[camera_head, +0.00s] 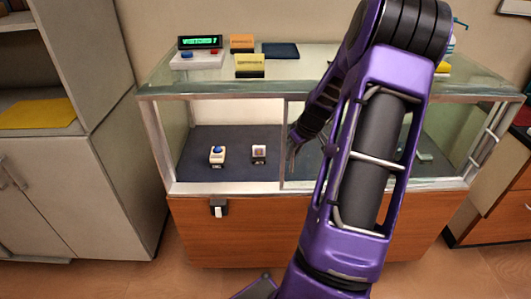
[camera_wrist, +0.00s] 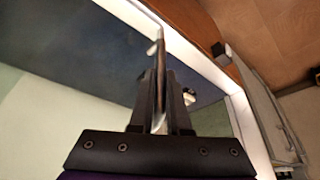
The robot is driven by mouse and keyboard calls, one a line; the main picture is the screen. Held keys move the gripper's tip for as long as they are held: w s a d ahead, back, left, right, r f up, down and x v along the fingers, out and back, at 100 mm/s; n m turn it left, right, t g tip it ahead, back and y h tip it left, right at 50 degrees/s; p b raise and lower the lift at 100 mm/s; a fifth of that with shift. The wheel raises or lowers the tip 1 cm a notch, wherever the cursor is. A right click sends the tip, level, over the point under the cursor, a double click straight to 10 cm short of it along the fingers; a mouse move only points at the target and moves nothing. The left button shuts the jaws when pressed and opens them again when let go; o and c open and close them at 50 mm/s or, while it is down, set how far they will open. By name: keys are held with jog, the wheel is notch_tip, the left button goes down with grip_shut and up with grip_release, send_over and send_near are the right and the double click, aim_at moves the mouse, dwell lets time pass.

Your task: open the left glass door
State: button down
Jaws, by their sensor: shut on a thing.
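The display case (camera_head: 225,187) has a glass top and glazed front above a wooden base. A thin upright edge of the left glass door (camera_head: 283,150) stands near the middle of the front. My gripper (camera_head: 294,148) is at that edge, just right of it. In the wrist view the fingers (camera_wrist: 161,75) are shut on the thin edge of the door (camera_wrist: 160,58), seen nearly edge-on. The left part of the front looks clear, and the glass itself is hard to make out. My arm hides much of the right part.
A black-and-white lock (camera_head: 219,208) hangs on the wooden base. A green-display device (camera_head: 199,50) stands on top. A grey cabinet (camera_head: 80,190) is at left.

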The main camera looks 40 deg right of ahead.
aim_at(308, 152)
jog(key=shift+s+d, duration=0.7)
jog(key=shift+d, duration=0.25)
jog(key=shift+s+d, duration=0.7)
jog(key=shift+d, duration=0.2)
jog(key=c, duration=1.2)
grip_release()
jog(key=shift+o, duration=0.2)
jog(key=shift+r, duration=0.1)
jog(key=p+v, duration=0.2)
jog(key=v, duration=1.5)
jog(key=shift+w+a+r, duration=0.1)
jog(key=shift+r, duration=0.05)
